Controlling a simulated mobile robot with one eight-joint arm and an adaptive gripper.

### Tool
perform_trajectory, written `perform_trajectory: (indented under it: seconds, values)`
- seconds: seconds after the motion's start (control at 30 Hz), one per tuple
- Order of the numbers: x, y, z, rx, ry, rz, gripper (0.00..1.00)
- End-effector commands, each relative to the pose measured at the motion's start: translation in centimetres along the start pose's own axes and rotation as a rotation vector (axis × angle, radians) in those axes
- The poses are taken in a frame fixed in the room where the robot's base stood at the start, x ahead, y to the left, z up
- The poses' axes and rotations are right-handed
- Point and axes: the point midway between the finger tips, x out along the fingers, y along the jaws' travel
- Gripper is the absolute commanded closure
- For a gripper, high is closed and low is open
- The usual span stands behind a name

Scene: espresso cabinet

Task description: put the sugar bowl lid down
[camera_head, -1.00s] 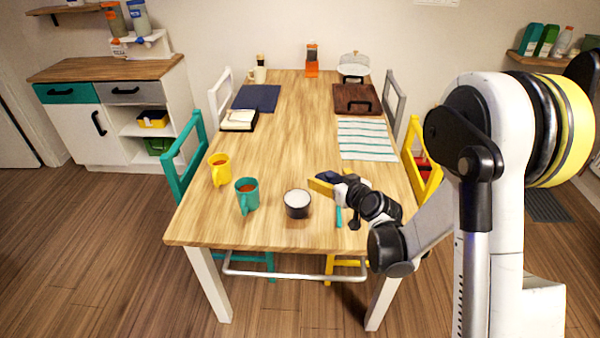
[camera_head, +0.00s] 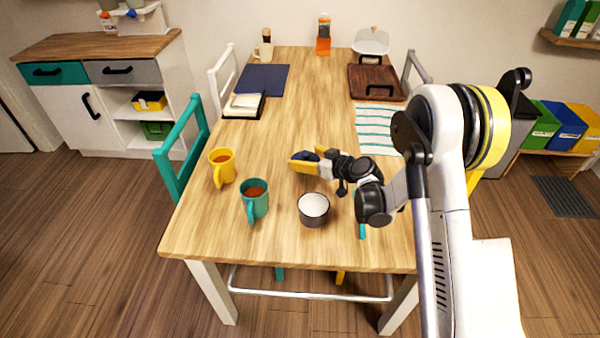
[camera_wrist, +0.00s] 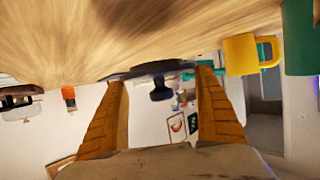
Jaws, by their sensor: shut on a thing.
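My gripper (camera_head: 302,162) has yellow fingers and is low over the middle of the table, beyond the sugar bowl. It is shut on the dark sugar bowl lid (camera_wrist: 150,69), whose round knob shows between the fingers in the wrist view. I cannot tell whether the lid touches the table. The sugar bowl (camera_head: 313,211), dark outside and white inside, stands uncovered near the table's front edge.
A teal mug (camera_head: 254,201) and a yellow mug (camera_head: 222,168) stand left of the bowl. A striped cloth (camera_head: 377,130) and a brown tray (camera_head: 362,92) lie at the right. A notebook (camera_head: 230,112) is at the left. The table's middle (camera_head: 300,105) is clear.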

Motion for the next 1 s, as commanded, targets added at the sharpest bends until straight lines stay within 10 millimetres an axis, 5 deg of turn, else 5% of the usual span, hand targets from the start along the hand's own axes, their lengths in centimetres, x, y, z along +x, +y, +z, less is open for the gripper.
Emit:
perform_trajectory:
  seconds: [0.27,0.5,0.83,0.87,0.9,1.0]
  values:
    - [2.2,-1.0,1.0,0.000,0.000,0.001,0.49]
    - [3.5,-0.9,4.2,0.000,0.000,0.001,0.49]
    - [3.5,-0.9,4.3,0.000,0.000,0.001,0.49]
    - [3.5,-0.9,4.3,0.000,0.000,0.001,0.16]
    - [3.5,-0.9,4.3,0.000,0.000,0.001,0.04]
    - [3.5,-0.9,4.3,0.000,0.000,0.001,0.00]
